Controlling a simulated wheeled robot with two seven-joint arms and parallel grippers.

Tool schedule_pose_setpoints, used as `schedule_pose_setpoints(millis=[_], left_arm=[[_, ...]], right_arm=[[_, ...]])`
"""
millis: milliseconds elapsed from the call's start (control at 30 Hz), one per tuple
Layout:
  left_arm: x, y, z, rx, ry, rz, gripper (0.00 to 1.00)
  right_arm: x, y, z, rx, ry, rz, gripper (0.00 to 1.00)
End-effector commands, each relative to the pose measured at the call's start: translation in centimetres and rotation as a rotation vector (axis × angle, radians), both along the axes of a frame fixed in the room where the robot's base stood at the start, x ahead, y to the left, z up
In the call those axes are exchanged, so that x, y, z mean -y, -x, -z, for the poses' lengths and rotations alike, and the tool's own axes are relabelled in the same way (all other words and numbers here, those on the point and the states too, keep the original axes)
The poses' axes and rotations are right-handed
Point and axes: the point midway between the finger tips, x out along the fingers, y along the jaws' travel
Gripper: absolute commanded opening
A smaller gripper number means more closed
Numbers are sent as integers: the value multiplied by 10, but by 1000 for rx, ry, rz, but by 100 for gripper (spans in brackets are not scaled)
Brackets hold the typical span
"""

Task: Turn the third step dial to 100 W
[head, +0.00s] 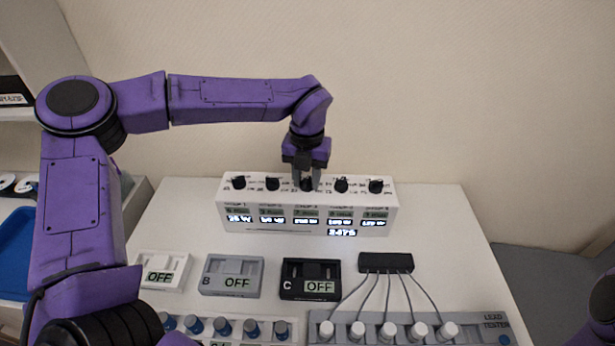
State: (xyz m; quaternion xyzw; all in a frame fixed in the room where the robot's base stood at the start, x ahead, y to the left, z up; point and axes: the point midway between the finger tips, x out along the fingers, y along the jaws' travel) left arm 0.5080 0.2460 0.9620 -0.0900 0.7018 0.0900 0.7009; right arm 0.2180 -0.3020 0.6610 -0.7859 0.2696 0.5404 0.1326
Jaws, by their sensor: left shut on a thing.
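A white console (232,219) stands at the back of the table with a row of several black dials on top and small lit displays on its front. The third dial (306,185), in the middle of the row, is partly hidden by my left gripper (306,184). The left gripper points down and is shut on this dial. The display below it (306,221) is too small to read surely. The other dials, such as the second (272,183) and fourth (341,185), stand free on either side. My right gripper is not in view; only a piece of purple arm shows at the lower right.
Three boxes marked OFF, white (147,257), grey (214,263) and black (293,268), lie in front of the console. A black block (386,257) has cables to a grey lead tester (468,334). Blue-capped parts sit at front left. The table between console and boxes is clear.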

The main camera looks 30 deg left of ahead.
Motion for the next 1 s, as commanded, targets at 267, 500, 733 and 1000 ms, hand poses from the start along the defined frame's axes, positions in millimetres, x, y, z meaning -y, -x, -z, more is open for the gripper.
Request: schedule_pose_setpoints(millis=[267, 500, 733, 1000], left_arm=[[0, -2, -2, 7, 0, 1, 60], [0, -1, -4, 6, -1, 0, 60], [0, -2, -50, 9, 0, -2, 60], [0, -2, -100, 8, -1, 1, 60]], right_arm=[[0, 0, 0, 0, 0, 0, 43], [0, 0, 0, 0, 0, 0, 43], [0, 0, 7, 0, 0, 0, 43], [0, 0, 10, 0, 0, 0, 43]])
